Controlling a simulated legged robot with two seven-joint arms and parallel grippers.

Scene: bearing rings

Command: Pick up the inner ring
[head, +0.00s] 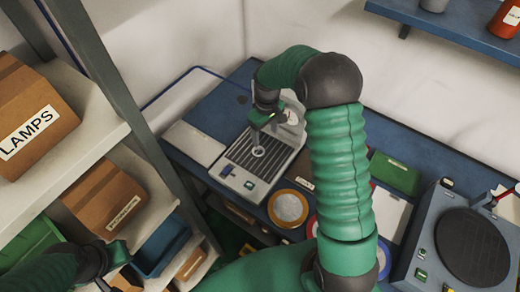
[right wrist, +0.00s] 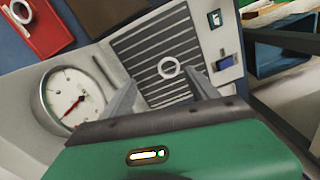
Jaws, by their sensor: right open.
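A small pale ring (head: 258,152) lies on the dark slatted plate of a grey measuring device (head: 239,178). The ring also shows in the right wrist view (right wrist: 169,67), lying flat on the slats (right wrist: 150,72). My right gripper (head: 265,120) is above the plate, near the ring. In the right wrist view its two fingers (right wrist: 163,92) are spread, with nothing between them, and the ring appears just beyond their tips. My left gripper (head: 102,284) is low at the left by the shelves; its fingers are too unclear to read.
A round dial gauge (right wrist: 72,100) stands beside the plate. Another ring (right wrist: 22,11) lies on a red piece (right wrist: 44,29). On the blue bench are a round tan disc (head: 288,208), a green box (head: 394,173) and a machine with a dark disc (head: 472,247). Shelves with cartons (head: 106,196) stand left.

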